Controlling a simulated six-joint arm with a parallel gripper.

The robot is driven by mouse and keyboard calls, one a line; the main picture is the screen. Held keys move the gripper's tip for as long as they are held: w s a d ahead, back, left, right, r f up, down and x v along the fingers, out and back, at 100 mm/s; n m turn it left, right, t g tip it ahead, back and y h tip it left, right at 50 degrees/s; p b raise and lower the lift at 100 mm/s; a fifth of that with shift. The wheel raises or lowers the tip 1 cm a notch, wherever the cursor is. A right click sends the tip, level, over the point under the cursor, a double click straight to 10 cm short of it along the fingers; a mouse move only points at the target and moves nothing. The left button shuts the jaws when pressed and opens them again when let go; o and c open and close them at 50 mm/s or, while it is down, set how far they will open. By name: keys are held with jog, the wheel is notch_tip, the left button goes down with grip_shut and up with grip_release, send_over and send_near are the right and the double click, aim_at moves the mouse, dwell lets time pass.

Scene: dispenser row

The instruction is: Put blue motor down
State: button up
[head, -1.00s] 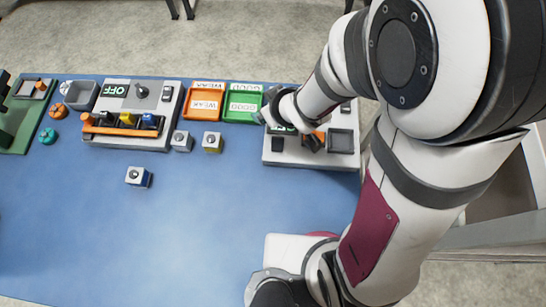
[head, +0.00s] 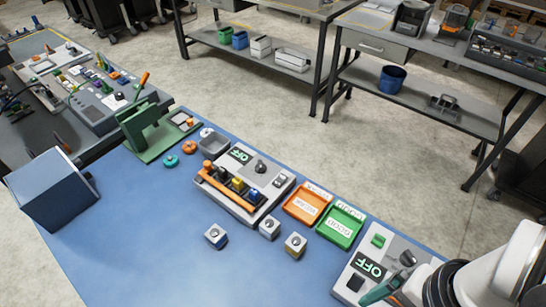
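The blue motor (head: 216,237), a small pale block with a round top and a blue side, rests on the blue table, apart from the other blocks. Two similar blocks stand to its right: a grey one (head: 268,228) and a yellow-sided one (head: 295,245). My gripper (head: 385,290) is at the lower right, over or beside the right-hand device (head: 352,283), well away from the blue motor. Its fingers are small and partly cut off by the frame edge, so I cannot tell whether they are open or shut.
A green press (head: 150,125) and a blue box (head: 50,190) are at left. The front table is clear.

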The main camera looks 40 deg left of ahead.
jog(key=w+a+r+n, duration=0.1)
jog(key=w+a+n, duration=0.45)
jog(key=a, duration=0.25)
jog(key=n+h, duration=0.2)
jog(key=n, duration=1.3)
send_over(215, 232)
notch_tip(215, 232, down, 8)
notch_tip(215, 232, down, 16)
jog(key=shift+f, duration=0.1)
grip_shut()
